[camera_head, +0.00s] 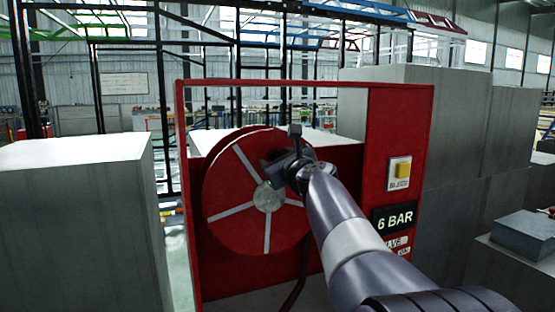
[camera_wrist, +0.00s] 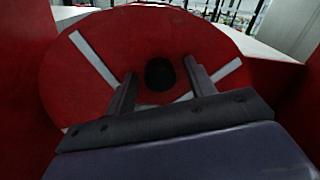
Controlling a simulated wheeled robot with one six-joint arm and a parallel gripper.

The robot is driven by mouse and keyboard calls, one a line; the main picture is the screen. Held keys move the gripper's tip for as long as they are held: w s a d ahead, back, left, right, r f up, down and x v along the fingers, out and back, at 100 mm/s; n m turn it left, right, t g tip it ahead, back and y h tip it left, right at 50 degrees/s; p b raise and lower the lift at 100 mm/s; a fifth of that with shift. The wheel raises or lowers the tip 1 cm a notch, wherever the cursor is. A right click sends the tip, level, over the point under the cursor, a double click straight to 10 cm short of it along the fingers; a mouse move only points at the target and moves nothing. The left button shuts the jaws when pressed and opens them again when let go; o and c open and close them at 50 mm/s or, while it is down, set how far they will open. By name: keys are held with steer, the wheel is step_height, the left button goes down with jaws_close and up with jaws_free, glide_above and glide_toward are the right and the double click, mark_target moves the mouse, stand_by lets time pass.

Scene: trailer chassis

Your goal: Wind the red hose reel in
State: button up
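The red hose reel (camera_head: 232,224) is a round red disc with pale spokes and a grey hub (camera_head: 268,197), upright inside a red frame. In the wrist view the reel's face (camera_wrist: 90,85) fills the upper middle. A dark round crank knob (camera_wrist: 160,73) stands out from it. My gripper (camera_head: 276,172) is at the reel's upper right face, above the hub. In the wrist view its two fingers are apart, one on each side of the knob, with visible gaps. The knob is hidden behind my gripper in the head view.
A dark hose (camera_head: 301,268) hangs below the reel. Grey blocks stand at left (camera_head: 80,215) and right (camera_head: 460,130).

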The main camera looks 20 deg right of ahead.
jaws_close()
stand_by(0.3)
steer(key=shift+d, duration=0.1)
